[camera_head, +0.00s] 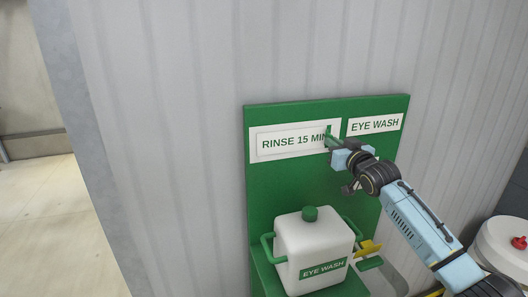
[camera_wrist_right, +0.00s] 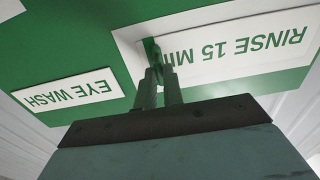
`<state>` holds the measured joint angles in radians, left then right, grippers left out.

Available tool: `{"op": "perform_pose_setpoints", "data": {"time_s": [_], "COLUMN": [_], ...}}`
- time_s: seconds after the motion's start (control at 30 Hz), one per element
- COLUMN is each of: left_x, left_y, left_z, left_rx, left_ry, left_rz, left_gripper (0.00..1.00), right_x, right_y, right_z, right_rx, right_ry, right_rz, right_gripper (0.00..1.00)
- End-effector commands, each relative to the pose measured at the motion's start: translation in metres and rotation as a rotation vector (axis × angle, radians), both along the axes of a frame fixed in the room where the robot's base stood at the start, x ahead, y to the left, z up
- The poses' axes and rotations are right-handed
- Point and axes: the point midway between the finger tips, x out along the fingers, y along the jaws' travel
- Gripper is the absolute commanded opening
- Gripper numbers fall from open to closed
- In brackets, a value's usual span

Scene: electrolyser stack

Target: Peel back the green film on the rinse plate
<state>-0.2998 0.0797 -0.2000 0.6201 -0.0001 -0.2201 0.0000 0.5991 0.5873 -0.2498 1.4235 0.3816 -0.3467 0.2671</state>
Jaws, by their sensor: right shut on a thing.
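The white rinse plate (camera_head: 285,143), lettered RINSE 15 MIN, is on the upper left of a green board. It also shows upside down in the right wrist view (camera_wrist_right: 225,58). A small piece of green film (camera_head: 328,132) stands at the plate's right end, over the last letters; it shows in the right wrist view too (camera_wrist_right: 152,48). My right gripper (camera_head: 332,143) is at that end, its fingertips (camera_wrist_right: 161,78) shut on the green film. The fingers hide part of the film and lettering. My left gripper is not in view.
The EYE WASH plate (camera_head: 375,125) is just right of the rinse plate. Below, a white eye wash tank (camera_head: 313,248) with a green cap and handles stands on the board's shelf. A yellow lever (camera_head: 369,248) is beside it. A white drum (camera_head: 502,245) stands lower right.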

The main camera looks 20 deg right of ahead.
Motion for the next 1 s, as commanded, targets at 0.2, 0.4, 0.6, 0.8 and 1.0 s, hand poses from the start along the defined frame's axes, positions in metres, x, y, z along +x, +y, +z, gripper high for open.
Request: {"op": "perform_pose_setpoints", "data": {"time_s": [0.2,0.4,0.6,0.8,1.0], "left_x": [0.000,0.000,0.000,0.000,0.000], "left_y": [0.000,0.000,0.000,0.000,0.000], "left_z": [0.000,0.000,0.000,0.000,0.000], "left_rx": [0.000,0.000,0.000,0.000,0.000], "left_ry": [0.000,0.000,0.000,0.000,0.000], "left_rz": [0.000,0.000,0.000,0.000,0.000], "left_gripper": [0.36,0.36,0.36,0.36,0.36], "right_x": [0.000,0.000,0.000,0.000,0.000], "right_y": [-0.008,-0.013,-0.016,-0.015,-0.015], "right_z": [-0.001,-0.001,-0.001,-0.001,0.000], "right_rx": [-0.002,-0.001,-0.001,0.000,0.000], "right_ry": [0.003,0.004,0.004,0.002,0.000], "right_rz": [-0.002,-0.002,-0.002,-0.001,-0.001], "right_gripper": [0.00,0.00,0.18,0.40,0.40]}}
